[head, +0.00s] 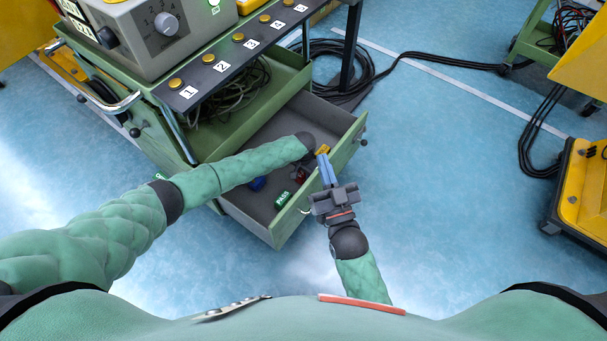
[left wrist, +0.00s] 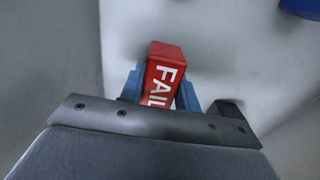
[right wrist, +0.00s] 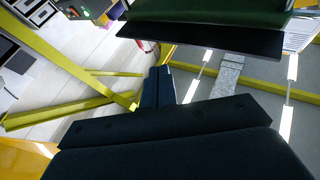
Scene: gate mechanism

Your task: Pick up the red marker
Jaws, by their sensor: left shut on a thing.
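The red marker (left wrist: 165,75) is a block with white "FAIL" lettering. In the left wrist view it stands between the blue fingers of my left gripper (left wrist: 160,92), which is shut on it. In the head view my left arm reaches into the open drawer (head: 262,215), and the red marker (head: 301,175) shows only as a small dark red patch by the hand, mostly hidden. My right gripper (head: 326,170) is at the drawer's front edge, its blue fingers together. They also show together and empty in the right wrist view (right wrist: 157,87).
A blue block (head: 257,184), a green "PASS" block (head: 283,199) and a yellow block (head: 322,150) lie in the drawer. The green cart (head: 180,140) carries a control box (head: 150,35) and numbered buttons. Cables (head: 370,70) lie behind.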

